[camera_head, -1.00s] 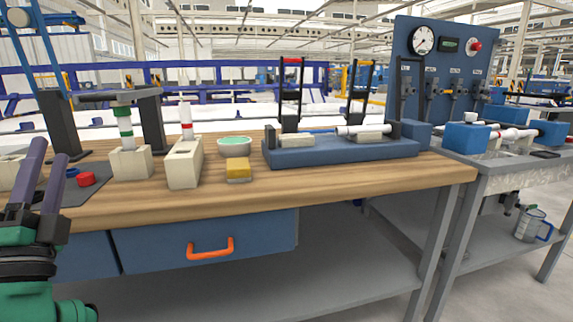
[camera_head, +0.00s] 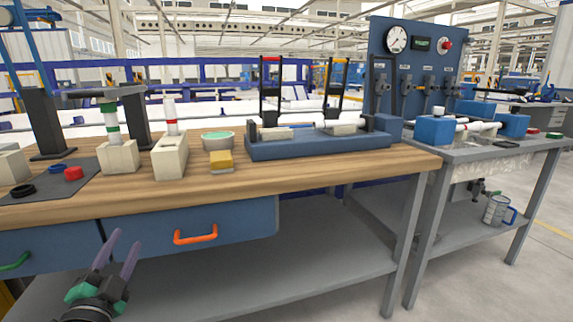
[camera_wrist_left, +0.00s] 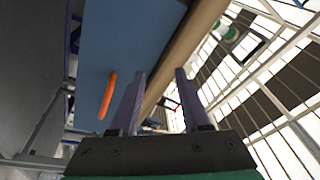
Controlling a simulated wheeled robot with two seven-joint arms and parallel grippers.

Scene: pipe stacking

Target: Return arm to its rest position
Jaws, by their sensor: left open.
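My left gripper (camera_head: 118,250) is in the lower left of the head view, in front of the workbench and below the wooden top's front edge. Its two purple fingers stand apart with nothing between them. The fingers also show in the left wrist view (camera_wrist_left: 160,98), apart and empty, with the blue drawer front (camera_wrist_left: 125,40) and its orange handle (camera_wrist_left: 107,95) beyond them. My right gripper is in neither view.
The wooden bench top (camera_head: 300,168) carries cream blocks with upright pipes (camera_head: 118,157), a green bowl (camera_head: 217,140), a yellow sponge-like block (camera_head: 221,160) and a blue fixture (camera_head: 320,146). The orange drawer handle (camera_head: 195,235) juts out right of my gripper. A grey side table (camera_head: 470,152) stands right.

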